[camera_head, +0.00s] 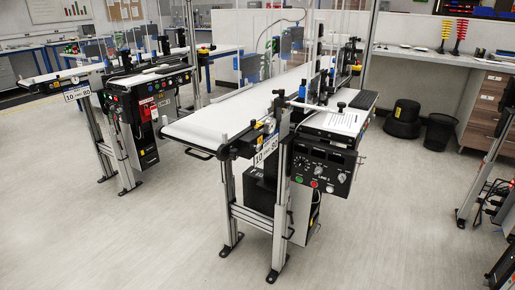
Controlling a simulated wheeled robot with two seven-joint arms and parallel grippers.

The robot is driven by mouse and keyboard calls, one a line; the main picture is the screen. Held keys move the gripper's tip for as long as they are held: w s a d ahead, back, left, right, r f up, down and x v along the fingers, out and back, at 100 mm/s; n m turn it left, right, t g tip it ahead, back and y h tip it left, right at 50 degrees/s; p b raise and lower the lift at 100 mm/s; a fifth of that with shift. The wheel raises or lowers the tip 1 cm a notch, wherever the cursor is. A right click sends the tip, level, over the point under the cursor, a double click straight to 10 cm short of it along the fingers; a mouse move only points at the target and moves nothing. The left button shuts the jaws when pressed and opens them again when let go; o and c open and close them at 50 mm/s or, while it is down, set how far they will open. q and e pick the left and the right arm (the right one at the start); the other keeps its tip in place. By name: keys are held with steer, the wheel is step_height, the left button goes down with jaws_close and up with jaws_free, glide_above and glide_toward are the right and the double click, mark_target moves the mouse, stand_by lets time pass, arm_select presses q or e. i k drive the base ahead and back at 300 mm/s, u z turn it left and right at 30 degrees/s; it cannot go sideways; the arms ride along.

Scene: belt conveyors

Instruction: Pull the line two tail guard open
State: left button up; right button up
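A belt conveyor with a white belt (235,112) stands in the middle. The black control box (323,170) on its near side carries small lettering that seems to name a line, but its number is hard to read. The belt's near left end has a dark edge, with a black loop handle (199,154) below it. This may belong to the tail guard; I cannot tell for sure, nor whether the guard is open or shut. Neither of my grippers is in view.
Another conveyor (75,72) stands at the left, and part of a third frame (484,180) at the right edge. Black bins (403,119) stand by a workbench (440,58) behind. The grey floor (130,235) is clear in front and at the left.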

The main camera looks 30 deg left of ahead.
mark_target(251, 143)
steer(key=k, duration=0.65)
steer(key=u, duration=0.9)
steer(key=i, duration=1.45)
steer(key=z, duration=0.3)
